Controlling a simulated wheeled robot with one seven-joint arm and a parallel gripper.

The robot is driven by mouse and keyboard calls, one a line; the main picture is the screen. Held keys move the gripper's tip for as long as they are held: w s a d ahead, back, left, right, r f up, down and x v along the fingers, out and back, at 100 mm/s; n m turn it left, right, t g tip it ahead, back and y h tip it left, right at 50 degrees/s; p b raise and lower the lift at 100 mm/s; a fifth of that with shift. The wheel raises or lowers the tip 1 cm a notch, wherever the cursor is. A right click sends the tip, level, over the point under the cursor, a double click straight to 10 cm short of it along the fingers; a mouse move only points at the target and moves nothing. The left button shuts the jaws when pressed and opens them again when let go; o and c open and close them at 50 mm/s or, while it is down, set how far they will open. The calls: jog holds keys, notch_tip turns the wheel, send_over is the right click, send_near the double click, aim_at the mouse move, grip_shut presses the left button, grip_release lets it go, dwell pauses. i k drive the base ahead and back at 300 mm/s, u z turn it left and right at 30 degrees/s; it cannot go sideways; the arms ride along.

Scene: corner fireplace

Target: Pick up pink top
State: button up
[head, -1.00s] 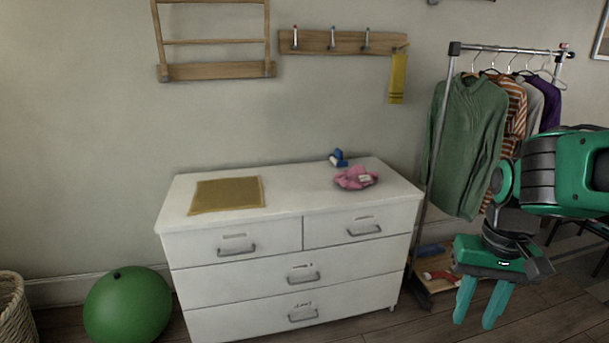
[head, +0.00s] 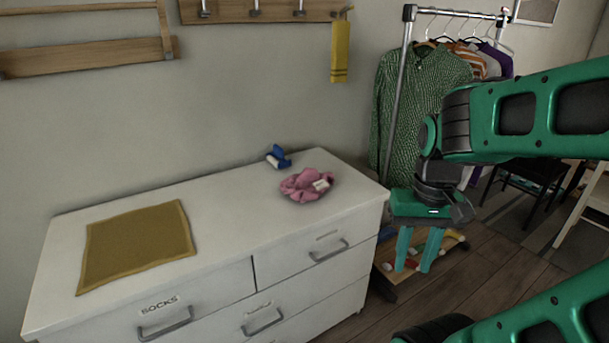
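The pink top (head: 304,185) lies crumpled on the right end of the white dresser (head: 215,228), with a small white tag on it. My gripper (head: 412,268) hangs fingers down to the right of the dresser, apart from the top. Its two teal fingers are spread with a gap between them, and nothing shows in the gap.
A blue and white item (head: 278,157) lies just behind the top. A mustard cloth (head: 135,243) lies flat on the dresser's left. A clothes rack (head: 398,95) with hanging garments stands behind my gripper. The dresser's middle top is clear.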

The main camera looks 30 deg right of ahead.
aim_at(308, 185)
jog(key=z, duration=0.1)
jog(key=i, duration=0.95)
jog(key=z, duration=0.1)
